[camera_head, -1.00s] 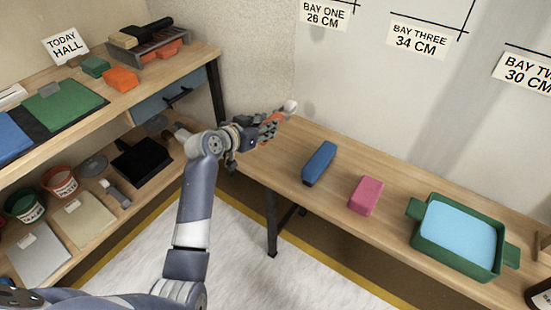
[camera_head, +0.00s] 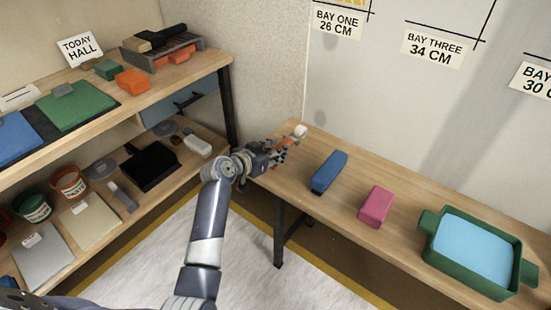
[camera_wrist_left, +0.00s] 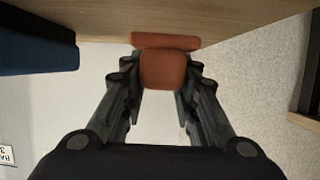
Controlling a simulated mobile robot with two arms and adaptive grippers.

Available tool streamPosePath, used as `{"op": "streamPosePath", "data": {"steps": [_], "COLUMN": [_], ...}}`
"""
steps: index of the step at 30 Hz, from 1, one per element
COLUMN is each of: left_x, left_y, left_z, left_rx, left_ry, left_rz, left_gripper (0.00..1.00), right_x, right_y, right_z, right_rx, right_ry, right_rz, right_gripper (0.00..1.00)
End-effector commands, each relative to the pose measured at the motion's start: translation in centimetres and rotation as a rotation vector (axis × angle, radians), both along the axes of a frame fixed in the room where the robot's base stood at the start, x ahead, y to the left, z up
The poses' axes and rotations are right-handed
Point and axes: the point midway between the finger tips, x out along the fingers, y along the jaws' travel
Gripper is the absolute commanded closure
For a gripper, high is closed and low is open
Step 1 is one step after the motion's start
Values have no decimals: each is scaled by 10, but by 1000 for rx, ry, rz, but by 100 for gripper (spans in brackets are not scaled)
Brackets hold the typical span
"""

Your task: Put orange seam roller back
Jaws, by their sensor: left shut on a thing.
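The orange seam roller, with a pale roller end (camera_head: 300,131), is at the left end of the wall bench (camera_head: 400,222). My left gripper (camera_head: 280,147) is shut on it. In the left wrist view the orange handle (camera_wrist_left: 168,70) sits between the two fingers (camera_wrist_left: 160,95), close to the wooden bench edge. I cannot tell whether the roller touches the bench top. Most of the roller is hidden by the fingers in the head view. My right gripper is not in view.
A blue block (camera_head: 329,172), a pink block (camera_head: 376,206) and a green tray with light blue inside (camera_head: 428,246) stand along the bench. At left, a shelf holds an orange block (camera_head: 132,80), a rack (camera_head: 187,58), cups and a black tray (camera_head: 150,166).

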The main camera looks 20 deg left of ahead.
Motion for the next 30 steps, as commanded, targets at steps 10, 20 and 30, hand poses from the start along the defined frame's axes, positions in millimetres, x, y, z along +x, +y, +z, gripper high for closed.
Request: {"op": "streamPosePath", "data": {"steps": [10,20,30], "left_x": [0,0,0], "left_y": [0,0,0], "left_z": [-26,-28,-29], "left_rx": [0,1,1], "left_ry": [0,0,2], "left_rz": [1,1,1], "left_gripper": [100,100,52], "right_x": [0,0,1], "right_y": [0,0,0], "right_z": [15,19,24], "right_rx": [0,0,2], "right_ry": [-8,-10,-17], "right_rz": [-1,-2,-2], "right_gripper": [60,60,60]}}
